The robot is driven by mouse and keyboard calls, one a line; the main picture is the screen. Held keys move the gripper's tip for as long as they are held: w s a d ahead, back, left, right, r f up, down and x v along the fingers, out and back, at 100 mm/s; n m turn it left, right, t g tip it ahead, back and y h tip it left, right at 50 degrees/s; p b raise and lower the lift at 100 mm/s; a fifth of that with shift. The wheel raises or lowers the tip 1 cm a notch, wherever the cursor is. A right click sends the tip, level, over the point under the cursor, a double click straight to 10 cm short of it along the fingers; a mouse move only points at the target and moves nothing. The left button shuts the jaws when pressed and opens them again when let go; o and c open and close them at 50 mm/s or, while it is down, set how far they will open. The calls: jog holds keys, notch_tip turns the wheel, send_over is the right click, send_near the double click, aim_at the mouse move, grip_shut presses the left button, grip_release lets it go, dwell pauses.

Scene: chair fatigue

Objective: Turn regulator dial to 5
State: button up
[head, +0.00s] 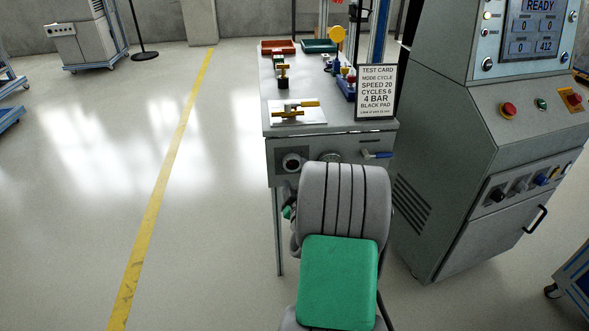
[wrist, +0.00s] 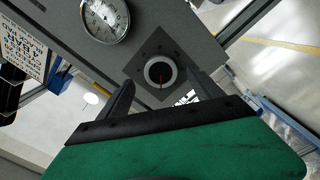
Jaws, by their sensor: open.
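The regulator dial (head: 292,162) is a round knob with a pale ring on the front panel of the grey bench. In the wrist view the dial (wrist: 160,72) has a dark centre and a red pointer line directed toward the bottom of the picture; its scale numbers are too small to read. My gripper (wrist: 162,79) is open, its two dark fingers apart with the dial showing between their tips. I cannot tell whether they touch it. In the head view my own arm hides the fingers. A round pressure gauge (wrist: 106,17) sits beside the dial, partly hidden in the head view (head: 330,157).
A blue-handled valve (head: 376,154) sticks out right of the gauge. A test card (head: 376,92) reading "4 BAR" stands on the bench (head: 290,129). A grey control cabinet (head: 440,200) stands close on the right. The floor left of the bench is clear.

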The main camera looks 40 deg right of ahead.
aim_at(293, 166)
jog(key=shift+p+x, duration=0.3)
jog(key=shift+x, duration=1.6)
jog(key=shift+c, duration=0.3)
jog(key=c, duration=1.3)
jog(key=shift+m, duration=0.3)
